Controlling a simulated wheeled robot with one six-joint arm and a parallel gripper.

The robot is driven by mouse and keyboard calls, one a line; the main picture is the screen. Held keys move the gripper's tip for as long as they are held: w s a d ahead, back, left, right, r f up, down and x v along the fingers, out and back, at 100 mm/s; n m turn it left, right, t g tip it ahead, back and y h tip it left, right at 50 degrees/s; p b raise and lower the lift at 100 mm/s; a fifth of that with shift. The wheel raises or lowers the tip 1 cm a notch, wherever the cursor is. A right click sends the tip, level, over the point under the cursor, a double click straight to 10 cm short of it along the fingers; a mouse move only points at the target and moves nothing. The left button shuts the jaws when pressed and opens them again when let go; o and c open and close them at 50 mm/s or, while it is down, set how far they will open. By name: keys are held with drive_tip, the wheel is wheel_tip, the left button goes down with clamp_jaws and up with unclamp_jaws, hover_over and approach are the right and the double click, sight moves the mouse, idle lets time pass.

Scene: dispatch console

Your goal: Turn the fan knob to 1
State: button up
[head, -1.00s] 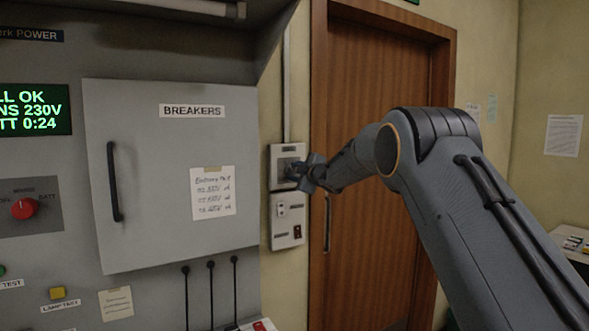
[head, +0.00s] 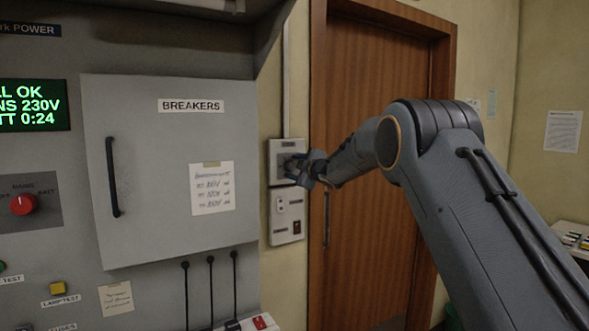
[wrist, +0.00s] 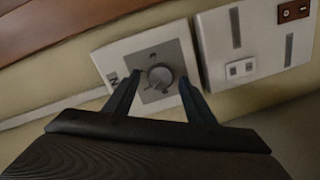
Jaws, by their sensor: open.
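The fan knob (wrist: 160,77) is a round grey dial on a grey square plate (wrist: 150,48) set in a white wall box. In the wrist view it sits between my gripper's two dark fingers (wrist: 158,88), which are spread apart with space on both sides of the knob. I cannot tell whether the fingertips reach around the knob or stop short of it. In the head view my gripper (head: 300,165) is at the upper wall box (head: 279,148) and hides the knob. The setting the knob points to is too small to read.
A lower white box (head: 287,216) with a socket and a red-brown switch (wrist: 293,10) adjoins the fan box. A wooden door (head: 375,220) is right of it. The grey breaker cabinet (head: 150,235) with a black handle stands to the left.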

drive_tip(key=b+v, duration=0.3)
drive_tip(key=v, duration=0.4)
drive_tip(key=shift+s, duration=0.15)
drive_tip(key=shift+d, duration=0.2)
drive_tip(key=s+d+f+m+g+h+b, duration=0.15)
drive_tip(key=s+d+f+m+h, duration=0.3)
drive_tip(key=s+d+f, duration=0.55)
drive_tip(key=s+d+f+m+g+h+b, duration=0.1)
drive_tip(key=s+d+f+m+g+h, duration=0.2)
drive_tip(key=s+d+f+m, duration=0.6)
drive_tip(key=s+d+f+m+g, duration=0.1)
drive_tip(key=s+f+g, duration=0.2)
drive_tip(key=s+f, duration=0.3)
drive_tip(key=s+d+f+m+g+h+b, duration=0.1)
drive_tip(key=s+f, duration=0.6)
drive_tip(key=s, duration=0.8)
drive_tip(key=s+d+f+m+g+b, duration=0.1)
drive_tip(key=s+d+f+m+g, duration=0.1)
drive_tip(key=s+f, duration=0.4)
drive_tip(key=s+m+g, duration=0.1)
drive_tip(key=s+g, duration=0.1)
drive_tip(key=s, duration=0.3)
drive_tip(key=shift+d+f+g, duration=0.2)
drive_tip(key=shift+f+g, duration=0.05)
drive_tip(key=shift+g, duration=0.1)
drive_tip(key=shift+w+m, duration=0.1)
drive_tip(key=shift+m, duration=0.15)
idle(0.8)
